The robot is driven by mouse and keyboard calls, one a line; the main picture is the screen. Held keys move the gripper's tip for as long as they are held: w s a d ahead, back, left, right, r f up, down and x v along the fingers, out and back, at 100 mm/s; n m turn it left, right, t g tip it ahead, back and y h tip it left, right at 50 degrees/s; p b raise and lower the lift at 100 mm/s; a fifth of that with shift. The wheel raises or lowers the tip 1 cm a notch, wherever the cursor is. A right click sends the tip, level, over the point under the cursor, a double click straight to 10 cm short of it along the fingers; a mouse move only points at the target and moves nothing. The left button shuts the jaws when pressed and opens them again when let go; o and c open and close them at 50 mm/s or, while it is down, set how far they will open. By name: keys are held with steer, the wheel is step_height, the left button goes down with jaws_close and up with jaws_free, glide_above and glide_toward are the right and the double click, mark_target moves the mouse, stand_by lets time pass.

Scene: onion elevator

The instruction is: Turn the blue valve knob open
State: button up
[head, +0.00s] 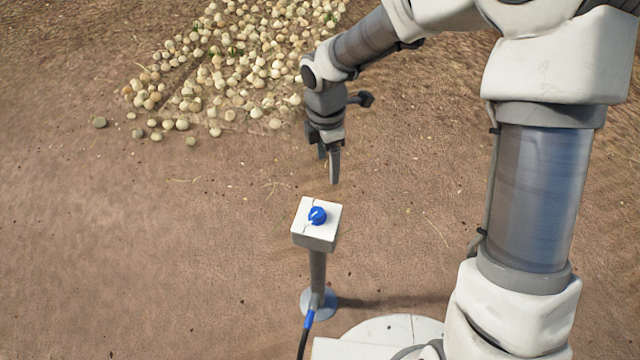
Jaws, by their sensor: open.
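The blue valve knob (317,215) sits on top of a white box (316,239), with a white mark on the knob. The box stands on a grey post (317,272) with a round blue-grey foot on the ground. My gripper (329,170) is in the air behind the box in the picture, its fingers pointing down. It is apart from the knob and holds nothing that I can see. The gap between its fingers shows only partly from this angle.
A black cable with a blue connector (309,319) runs from the post's base to the bottom edge. A pile of onions (240,60) lies on the ground at the back, with several loose ones at its left. The brown ground at left is mostly clear.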

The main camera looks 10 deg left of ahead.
mark_target(317, 212)
steer(key=shift+n, duration=0.9)
steer(key=f, duration=0.6)
steer(key=a+f, duration=0.1)
steer(key=f, duration=0.6)
steer(key=a+f+b, duration=0.1)
steer(key=f, duration=0.5)
steer(key=shift+a+f, duration=0.15)
steer(key=shift+f, duration=0.25)
jaws_close()
